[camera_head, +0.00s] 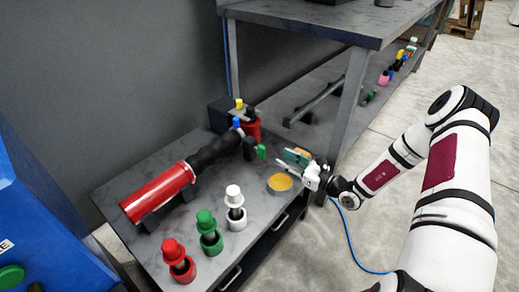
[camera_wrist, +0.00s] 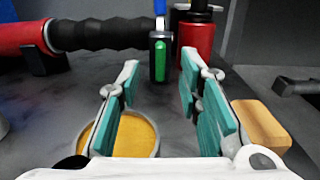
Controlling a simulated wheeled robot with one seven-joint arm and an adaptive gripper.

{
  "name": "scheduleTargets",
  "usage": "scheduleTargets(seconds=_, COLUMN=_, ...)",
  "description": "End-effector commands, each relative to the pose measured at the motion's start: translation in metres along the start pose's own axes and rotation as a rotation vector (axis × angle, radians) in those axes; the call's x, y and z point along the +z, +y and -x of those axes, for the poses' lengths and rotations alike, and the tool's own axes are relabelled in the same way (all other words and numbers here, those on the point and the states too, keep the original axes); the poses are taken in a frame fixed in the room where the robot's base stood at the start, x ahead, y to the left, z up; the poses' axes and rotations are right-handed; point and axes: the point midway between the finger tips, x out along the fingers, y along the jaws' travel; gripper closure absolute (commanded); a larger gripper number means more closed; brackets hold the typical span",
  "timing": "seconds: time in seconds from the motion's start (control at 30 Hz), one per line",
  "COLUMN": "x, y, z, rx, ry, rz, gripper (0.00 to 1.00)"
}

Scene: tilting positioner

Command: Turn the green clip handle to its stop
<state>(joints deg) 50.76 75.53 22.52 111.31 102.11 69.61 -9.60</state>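The green clip handle (camera_head: 261,152) sits at the right end of the red and black cylinder assembly (camera_head: 158,193) on the bench. In the wrist view the green handle (camera_wrist: 160,60) stands upright on a dark block, straight ahead between my fingers and beyond their tips. My gripper (camera_head: 291,157) is to the right of the handle, apart from it. In the wrist view my gripper (camera_wrist: 160,88) is open, with teal pads on both fingers and nothing between them. A blue handle (camera_head: 236,122) and a yellow one (camera_head: 239,103) are farther back.
A round dish with yellow contents (camera_head: 280,183) lies below my gripper. A wooden block (camera_wrist: 260,125) is beside my right finger. Red, green and white capped pegs (camera_head: 208,232) line the bench front. A table leg (camera_head: 347,108) stands close behind.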

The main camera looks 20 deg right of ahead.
Motion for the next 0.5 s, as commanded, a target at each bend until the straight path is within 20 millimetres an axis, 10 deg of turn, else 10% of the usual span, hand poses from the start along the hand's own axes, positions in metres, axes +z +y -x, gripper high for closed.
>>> scheduleTargets(seconds=0.5, x=-0.001, y=0.001, z=-0.094, rx=0.003, ry=-0.002, rz=0.003, gripper=0.68)
